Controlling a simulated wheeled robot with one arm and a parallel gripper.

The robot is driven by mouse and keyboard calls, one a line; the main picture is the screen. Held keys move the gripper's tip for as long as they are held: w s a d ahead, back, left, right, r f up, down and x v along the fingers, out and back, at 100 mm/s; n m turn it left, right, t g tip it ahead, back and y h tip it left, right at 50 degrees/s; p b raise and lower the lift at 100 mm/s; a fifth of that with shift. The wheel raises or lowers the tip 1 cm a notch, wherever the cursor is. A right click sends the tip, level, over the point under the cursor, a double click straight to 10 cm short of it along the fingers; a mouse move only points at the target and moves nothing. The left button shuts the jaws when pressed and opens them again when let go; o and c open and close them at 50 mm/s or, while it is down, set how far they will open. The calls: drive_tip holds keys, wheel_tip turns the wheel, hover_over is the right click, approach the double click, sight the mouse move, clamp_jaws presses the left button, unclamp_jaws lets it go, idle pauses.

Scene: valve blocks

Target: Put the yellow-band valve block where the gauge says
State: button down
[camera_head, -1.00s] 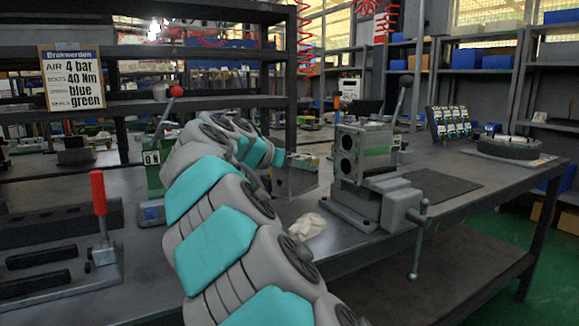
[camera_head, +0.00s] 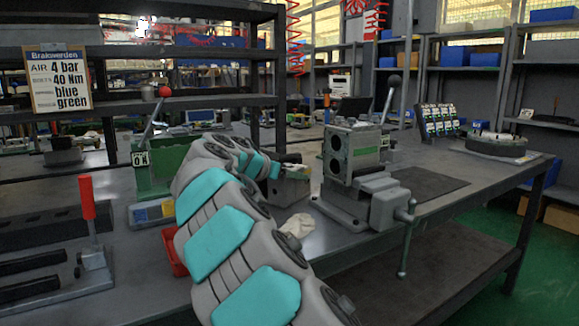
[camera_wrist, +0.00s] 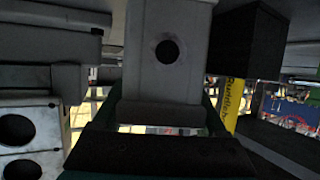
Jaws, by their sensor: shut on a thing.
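My gripper (camera_head: 275,172) is at the far end of my arm, left of the vise, at a small grey block (camera_head: 291,190). In the wrist view, a grey block (camera_wrist: 168,85) with one round dark hole stands at my gripper (camera_wrist: 160,135), which is shut on it. No yellow band shows clearly on it, so I cannot confirm its band colour. Its lower contact is hard to see in the head view. I cannot make out a gauge with a readable face.
The vise (camera_head: 385,195) bears a grey two-holed block (camera_head: 340,152) with a green panel. A pale cloth (camera_head: 297,226) lies in front. A red tray (camera_head: 173,255) is partly behind my arm. A red-handled tool (camera_head: 88,200) and green lever box (camera_head: 165,165) stand left. A dark mat (camera_head: 430,182) is bare.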

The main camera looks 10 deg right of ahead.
idle(0.3)
drive_tip(key=shift+c, duration=1.8)
unclamp_jaws()
drive_tip(key=shift+f, duration=0.1)
drive_tip(key=o, duration=0.4)
drive_tip(key=shift+c, duration=0.2)
drive_tip(key=shift+s, duration=0.1)
